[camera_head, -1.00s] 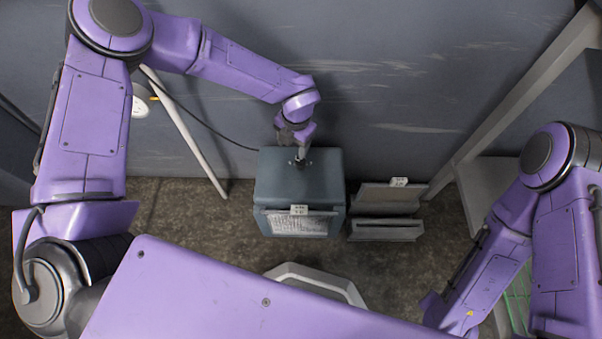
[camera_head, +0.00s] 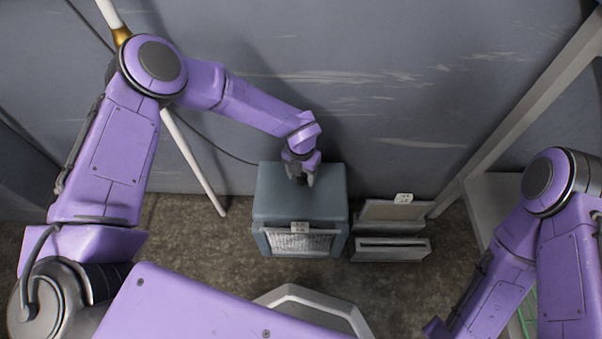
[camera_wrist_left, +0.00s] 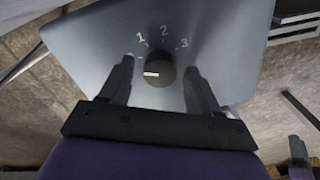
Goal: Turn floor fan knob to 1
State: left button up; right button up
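The floor fan (camera_head: 275,205) is a blue-grey box with a light grille on its front, standing on the floor by the wall. Its round black knob (camera_wrist_left: 160,77) shows in the left wrist view, with white marks 1, 2 and 3 around its far side. The knob's white pointer line points left, not at the 1. My left gripper (camera_head: 302,180) is over the fan's top. In the left wrist view its fingers (camera_wrist_left: 159,67) are open, one on each side of the knob, with gaps showing between. In the head view the gripper hides the knob.
A grey box-like unit (camera_head: 390,249) stands on the floor just right of the fan. A wall (camera_head: 400,100) is close behind. A white pole leans at the left (camera_head: 195,165), and a pale frame (camera_head: 510,130) stands at the right.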

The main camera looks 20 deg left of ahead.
pick_arm(q)
jog(key=c, duration=0.9)
jog(key=shift+r+m+p, duration=0.15)
jog(key=shift+m+p, duration=1.3)
jog(key=shift+m, duration=0.35)
jog(key=shift+m+p, duration=0.5)
jog(key=shift+m, duration=0.7)
jog(key=shift+a+m+p, duration=0.1)
jog(key=shift+m+p, duration=0.25)
jog(key=shift+m, duration=0.95)
